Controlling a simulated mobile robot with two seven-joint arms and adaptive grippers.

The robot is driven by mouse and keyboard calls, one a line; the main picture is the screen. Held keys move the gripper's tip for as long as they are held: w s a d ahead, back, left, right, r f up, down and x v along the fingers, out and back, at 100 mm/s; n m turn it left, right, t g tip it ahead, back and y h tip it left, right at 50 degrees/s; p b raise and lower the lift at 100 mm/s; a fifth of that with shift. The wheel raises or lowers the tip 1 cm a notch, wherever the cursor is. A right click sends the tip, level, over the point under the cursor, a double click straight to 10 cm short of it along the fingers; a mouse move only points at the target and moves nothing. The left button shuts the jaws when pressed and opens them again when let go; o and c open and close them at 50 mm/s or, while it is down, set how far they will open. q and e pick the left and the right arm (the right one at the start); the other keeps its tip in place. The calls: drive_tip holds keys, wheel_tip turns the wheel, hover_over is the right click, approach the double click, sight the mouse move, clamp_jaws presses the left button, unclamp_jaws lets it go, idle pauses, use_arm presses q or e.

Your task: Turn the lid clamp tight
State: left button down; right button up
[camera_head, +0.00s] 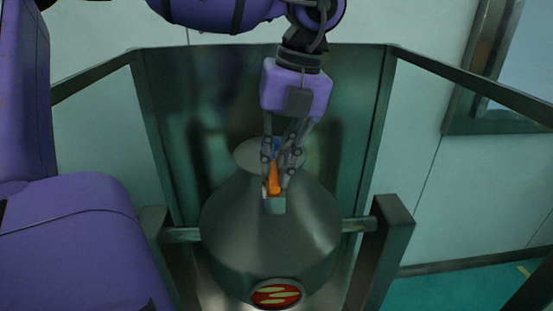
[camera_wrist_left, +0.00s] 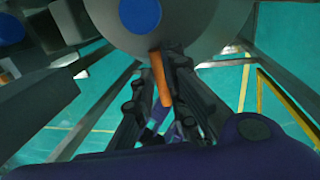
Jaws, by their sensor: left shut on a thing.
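The lid clamp's orange handle (camera_head: 273,178) sits at the front of the lid on the grey sieve vessel (camera_head: 240,225). Below it is a small grey block (camera_head: 274,205). My left gripper (camera_head: 275,186) reaches down from above, its two fingers on either side of the handle and shut on it. In the left wrist view the orange handle (camera_wrist_left: 160,77) stands between the dark fingers (camera_wrist_left: 165,62), close to the round grey lid. A blue disc (camera_wrist_left: 140,13) shows on the lid there. The fingers partly hide the lid and the handle in the head view. My right gripper is not in view.
A grey frame (camera_head: 390,225) holds the vessel at both sides. A dark green panel (camera_head: 190,90) with rails stands behind it. A red and yellow emblem (camera_head: 276,294) is on the vessel's front. A window (camera_head: 520,75) is at the right.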

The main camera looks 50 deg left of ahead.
use_arm(q)
drive_tip(key=c, duration=1.8)
unclamp_jaws()
drive_tip(key=shift+s, duration=0.1)
wheel_tip(320, 180, up, 12)
drive_tip(key=w+d, duration=0.1)
drive_tip(key=shift+w+d, duration=0.25)
drive_tip(key=shift+w, duration=0.1)
drive_tip(key=shift+f, duration=0.15)
